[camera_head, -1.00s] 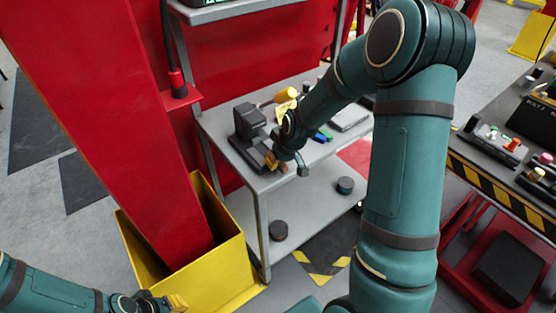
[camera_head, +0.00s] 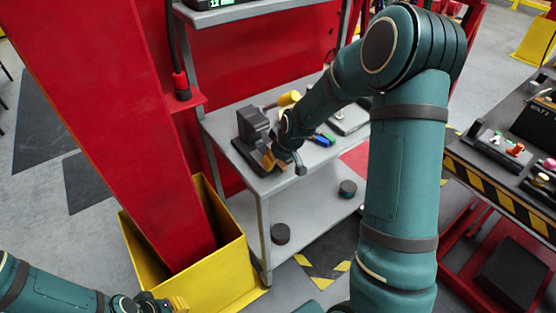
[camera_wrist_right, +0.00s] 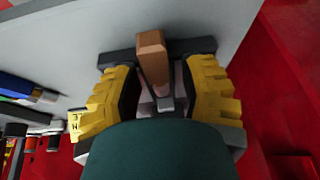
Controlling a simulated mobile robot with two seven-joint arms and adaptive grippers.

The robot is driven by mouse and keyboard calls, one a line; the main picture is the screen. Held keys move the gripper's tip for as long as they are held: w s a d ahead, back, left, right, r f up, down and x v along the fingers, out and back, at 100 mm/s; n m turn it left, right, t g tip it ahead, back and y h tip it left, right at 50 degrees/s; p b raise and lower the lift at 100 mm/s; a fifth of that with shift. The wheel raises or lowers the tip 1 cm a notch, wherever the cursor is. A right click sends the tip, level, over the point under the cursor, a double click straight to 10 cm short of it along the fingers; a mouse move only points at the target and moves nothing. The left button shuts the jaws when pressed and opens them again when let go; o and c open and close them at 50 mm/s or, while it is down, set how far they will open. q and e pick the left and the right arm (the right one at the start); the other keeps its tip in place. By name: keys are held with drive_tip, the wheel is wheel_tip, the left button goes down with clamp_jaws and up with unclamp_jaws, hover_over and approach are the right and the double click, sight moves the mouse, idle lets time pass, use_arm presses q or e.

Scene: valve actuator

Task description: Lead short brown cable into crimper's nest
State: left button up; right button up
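The crimper (camera_head: 254,124) is a dark grey machine with a yellow handle (camera_head: 289,98). It stands on the grey table in the head view. My right gripper (camera_head: 274,162) is low beside the crimper's front, at the table's near edge. The crimper's nest cannot be made out. My left gripper (camera_head: 166,303), with yellow fingers, is at the bottom left, far from the table.
The grey table (camera_head: 232,112) has a lower shelf with dark round pieces (camera_head: 281,233). A red column stands in a yellow bin (camera_head: 232,272) at left. A striped-edge bench (camera_head: 500,197) is at right.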

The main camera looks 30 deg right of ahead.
drive_tip(key=shift+d+r, duration=0.1)
drive_tip(key=shift+r, duration=0.25)
drive_tip(key=a+v, duration=0.1)
drive_tip(key=v, duration=1)
drive_tip(key=shift+s+d, duration=0.3)
drive_tip(key=shift+d, duration=0.2)
drive_tip(key=shift+r, duration=0.1)
drive_tip(key=shift+c, duration=0.3)
